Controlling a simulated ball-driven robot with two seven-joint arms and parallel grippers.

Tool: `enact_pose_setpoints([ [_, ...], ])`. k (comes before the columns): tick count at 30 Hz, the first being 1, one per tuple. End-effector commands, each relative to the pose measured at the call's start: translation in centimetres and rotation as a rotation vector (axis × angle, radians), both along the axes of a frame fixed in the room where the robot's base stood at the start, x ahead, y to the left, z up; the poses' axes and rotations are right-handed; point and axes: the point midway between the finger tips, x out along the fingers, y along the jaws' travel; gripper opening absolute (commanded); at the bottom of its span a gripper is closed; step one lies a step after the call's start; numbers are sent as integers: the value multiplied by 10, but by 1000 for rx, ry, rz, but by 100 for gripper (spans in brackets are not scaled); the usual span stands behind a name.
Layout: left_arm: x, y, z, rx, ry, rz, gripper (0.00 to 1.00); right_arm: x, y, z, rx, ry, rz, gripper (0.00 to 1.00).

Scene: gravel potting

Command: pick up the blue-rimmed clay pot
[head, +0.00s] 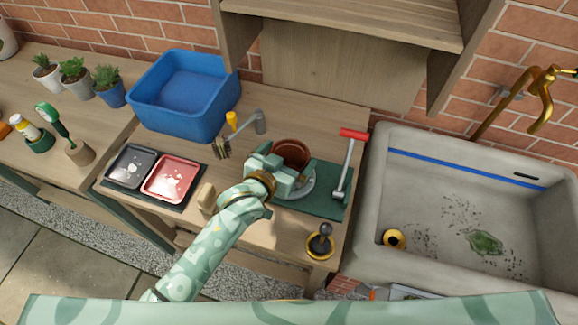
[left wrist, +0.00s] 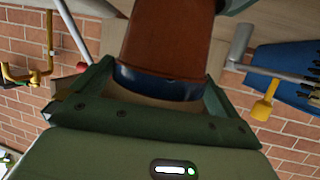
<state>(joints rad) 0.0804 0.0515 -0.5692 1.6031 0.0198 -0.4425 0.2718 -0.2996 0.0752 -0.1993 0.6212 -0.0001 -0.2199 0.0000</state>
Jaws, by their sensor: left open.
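In the left wrist view the clay pot (left wrist: 165,45) is large and close, with a dark blue band (left wrist: 158,84) at the end towards my gripper. My left gripper (head: 284,174) hides the pot's lower front. In the left wrist view my left gripper (left wrist: 158,82) is open, with a finger on each side of the banded end. I cannot tell whether either finger touches it. My right gripper is not in view.
A red-handled tool (head: 347,160) lies right of the pot on the green mat (head: 330,205). A blue bin (head: 185,95), a red tray (head: 171,178) and a black tray (head: 130,165) are to the left. A stone sink (head: 455,185) borders the bench on the right.

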Motion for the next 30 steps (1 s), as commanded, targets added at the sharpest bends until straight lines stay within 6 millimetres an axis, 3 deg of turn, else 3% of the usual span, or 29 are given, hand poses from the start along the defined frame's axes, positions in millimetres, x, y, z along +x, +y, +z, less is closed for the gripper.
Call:
enact_pose_setpoints([
  [9,8,-5,-4,0,0,-1,100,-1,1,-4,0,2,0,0],
  [14,8,-5,-4,0,0,-1,58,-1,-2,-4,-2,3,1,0],
  [17,8,-5,-3,-1,-2,-1,50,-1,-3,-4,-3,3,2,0],
  [25,8,-5,0,0,-2,-1,50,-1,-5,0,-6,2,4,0],
  [30,9,-3,13,-2,-4,1,50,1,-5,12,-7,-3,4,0],
])
